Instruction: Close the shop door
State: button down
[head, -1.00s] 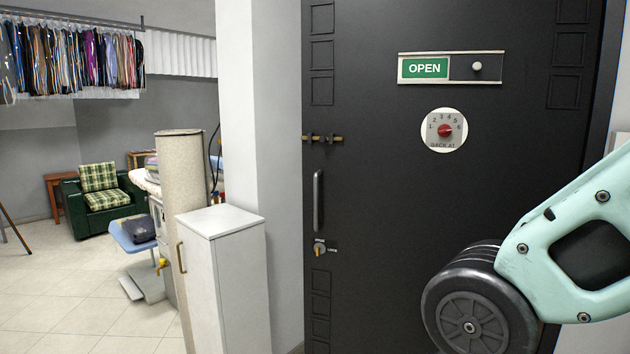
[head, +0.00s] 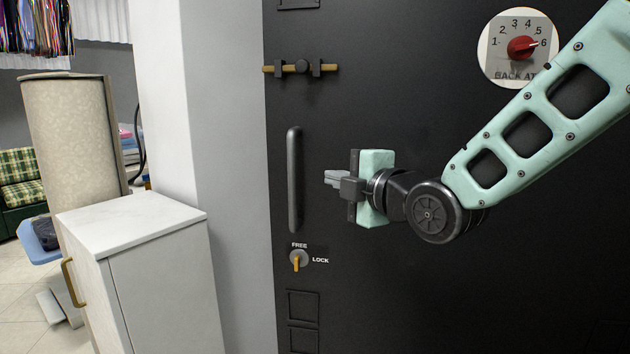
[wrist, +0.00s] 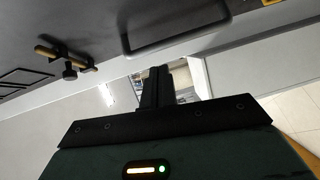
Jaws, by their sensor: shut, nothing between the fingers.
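The black shop door (head: 450,285) fills the middle and right of the head view, its left edge beside a white wall. I cannot tell whether it is flush with its frame. A dark vertical pull handle (head: 294,180) is near that left edge and shows at the top of the wrist view (wrist: 175,38). My gripper (head: 330,178) is shut and empty, just right of the handle and pointing left at it; I see no contact. Its fingers also show in the wrist view (wrist: 155,88).
A brass slide bolt (head: 302,68) is above the handle, and a FREE/LOCK knob (head: 298,260) below it. A round BACK AT dial (head: 518,47) is at upper right. A white cabinet (head: 165,275) stands left of the door by the wall.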

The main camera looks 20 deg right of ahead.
jog(key=p, duration=0.2)
jog(key=w+r+p, duration=0.1)
jog(key=p, duration=0.2)
jog(key=w+p, duration=0.1)
jog(key=p, duration=0.1)
jog(key=shift+w+d+r+n+t+p, duration=0.15)
jog(key=shift+d+r+n+t+p, duration=0.1)
jog(key=shift+n+t+p, duration=0.15)
jog(key=shift+w+p, duration=0.15)
jog(key=shift+p, duration=0.9)
jog(key=p, duration=0.1)
send_near(306, 155)
jog(key=w+a, duration=0.1)
jog(key=a, duration=0.3)
jog(key=w, duration=0.1)
jog(key=w+d, duration=0.1)
jog(key=w+d+p, duration=0.1)
jog(key=w, duration=0.1)
jog(key=shift+w+r, duration=0.1)
jog(key=shift+w+d, duration=0.15)
jog(key=shift+w, duration=0.05)
